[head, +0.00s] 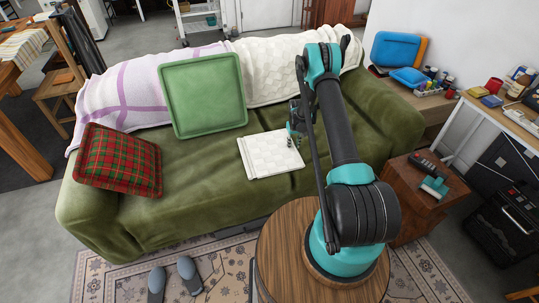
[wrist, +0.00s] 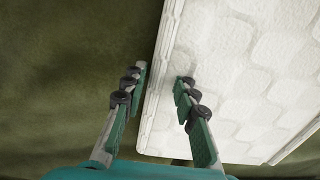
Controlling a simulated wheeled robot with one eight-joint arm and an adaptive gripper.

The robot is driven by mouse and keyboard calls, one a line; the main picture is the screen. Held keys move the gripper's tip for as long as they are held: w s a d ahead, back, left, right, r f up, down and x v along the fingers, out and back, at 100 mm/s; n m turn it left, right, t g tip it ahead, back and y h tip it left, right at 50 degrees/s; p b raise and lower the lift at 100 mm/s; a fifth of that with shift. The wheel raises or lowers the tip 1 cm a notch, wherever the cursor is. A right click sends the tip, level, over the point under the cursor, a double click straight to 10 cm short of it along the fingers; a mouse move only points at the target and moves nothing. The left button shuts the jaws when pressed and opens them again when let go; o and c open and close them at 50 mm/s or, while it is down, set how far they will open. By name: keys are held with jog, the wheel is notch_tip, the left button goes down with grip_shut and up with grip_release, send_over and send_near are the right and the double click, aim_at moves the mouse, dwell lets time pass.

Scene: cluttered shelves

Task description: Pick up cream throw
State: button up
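A folded cream throw (head: 264,158) with a scalloped pattern lies flat on the green sofa seat. In the wrist view the throw (wrist: 245,75) fills the right side, with its layered edge running between my fingers. My gripper (wrist: 161,74) is open, one finger left of that edge over bare green fabric and the other over the throw. In the head view my gripper (head: 294,135) is over the throw's right part, partly hidden by my arm. I cannot tell whether the fingers touch the throw.
The green sofa (head: 205,185) also holds a green pillow (head: 205,95), a red plaid pillow (head: 117,160) and a white-purple blanket (head: 125,88). Another cream cover (head: 272,68) drapes over the backrest. A wooden side table (head: 408,200) stands right; a round wooden table (head: 285,245) is in front.

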jog(key=shift+c, duration=0.4)
grip_shut()
jog(key=shift+r, duration=0.15)
jog(key=shift+r, duration=1.75)
jog(key=shift+r, duration=1.6)
